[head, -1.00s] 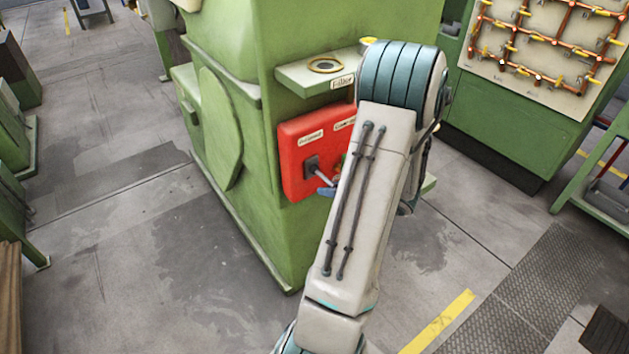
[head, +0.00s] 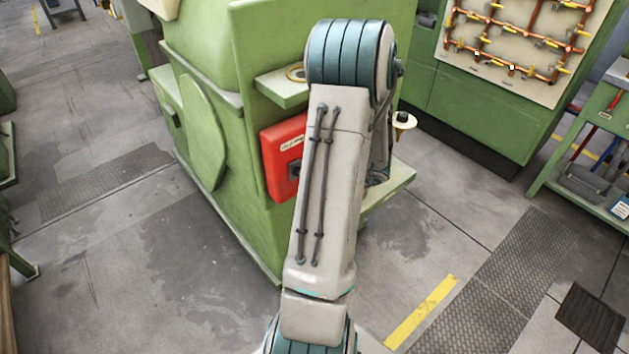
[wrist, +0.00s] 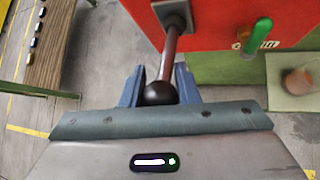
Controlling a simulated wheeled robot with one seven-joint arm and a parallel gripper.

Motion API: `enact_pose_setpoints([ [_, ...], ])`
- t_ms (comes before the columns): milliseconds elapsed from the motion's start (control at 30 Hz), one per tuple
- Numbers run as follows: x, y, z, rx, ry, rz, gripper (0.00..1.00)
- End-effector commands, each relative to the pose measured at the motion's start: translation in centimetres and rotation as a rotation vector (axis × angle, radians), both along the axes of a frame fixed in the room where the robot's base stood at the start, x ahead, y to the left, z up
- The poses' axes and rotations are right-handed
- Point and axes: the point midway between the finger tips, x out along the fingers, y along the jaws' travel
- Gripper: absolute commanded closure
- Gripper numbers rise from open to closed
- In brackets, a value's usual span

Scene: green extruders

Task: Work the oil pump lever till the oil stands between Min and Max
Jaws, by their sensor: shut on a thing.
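My gripper (wrist: 160,72) is shut on a lever's dark ball knob (wrist: 158,94), with one blue finger on each side. The lever's reddish-brown rod (wrist: 170,52) rises from the knob to a grey metal plate (wrist: 172,14) on a red panel (wrist: 215,20). The red panel (head: 279,180) also shows in the head view on the green machine, partly behind my arm. Its visible label (head: 291,144) is too small to read surely. My gripper and the knob are hidden in the head view. No oil level or Min and Max marks are seen.
A green handle (wrist: 258,36) sticks out to the right of the lever. A green ledge (head: 388,190) juts from the machine's right side. A shelf (head: 285,88) sits above the red panel. A pipe board (head: 515,45) stands behind. The floor at front left is clear.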

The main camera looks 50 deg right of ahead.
Motion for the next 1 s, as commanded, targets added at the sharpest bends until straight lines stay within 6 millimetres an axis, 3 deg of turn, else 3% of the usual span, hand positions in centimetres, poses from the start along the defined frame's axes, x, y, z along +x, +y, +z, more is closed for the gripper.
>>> enact_pose_setpoints([
  [167,0.1,-0.1,0.3,-0.003,-0.007,0.000,1.00],
  [200,0.1,-0.1,0.3,-0.003,-0.007,0.000,0.63],
  [267,0.1,-0.1,0.3,-0.003,-0.006,0.000,0.51],
  [667,-0.6,-0.2,0.7,-0.004,-0.004,-0.001,0.51],
  [1000,-5.9,-1.3,5.2,-0.007,-0.005,-0.003,0.51],
])
